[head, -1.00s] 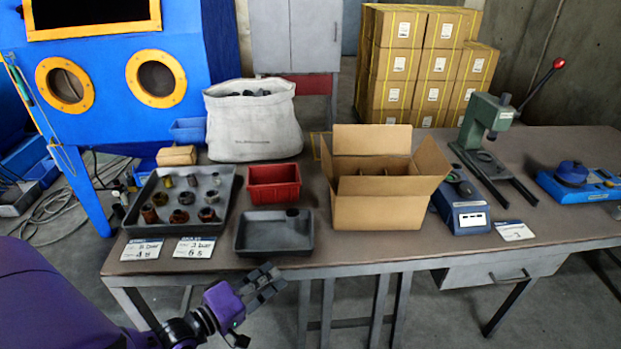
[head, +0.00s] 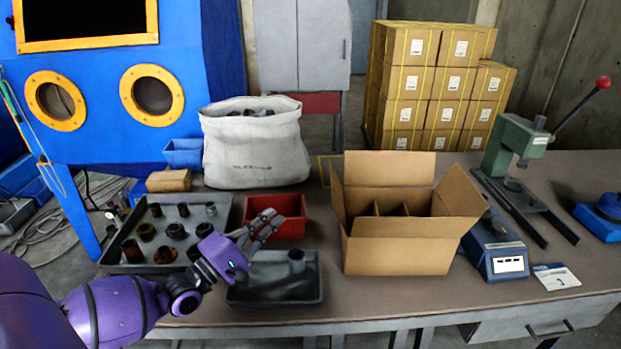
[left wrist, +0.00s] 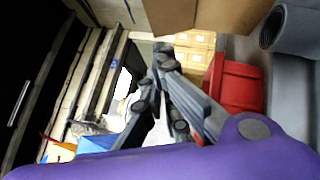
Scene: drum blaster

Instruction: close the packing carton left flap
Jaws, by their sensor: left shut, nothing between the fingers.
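The cardboard packing carton (head: 395,257) stands open on the table, with dividers inside. Its left flap (head: 338,192) stands up at the left side, seen nearly edge-on. The back flap (head: 390,167) is upright and the right flap (head: 461,192) leans outward. My left gripper (head: 272,222) is shut and empty, in front of the red bin and left of the carton, apart from the flap. The gripper's fingers (left wrist: 162,52) also show in the left wrist view, with brown cardboard (left wrist: 235,12) at the top. My right gripper is not in view.
The red bin (head: 290,205) and a grey tray (head: 275,288) holding a dark part lie under and beside my left gripper. A parts tray (head: 128,266) is at left. A white sack (head: 252,150) stands behind. A blue scale (head: 497,250) sits close to the carton's right.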

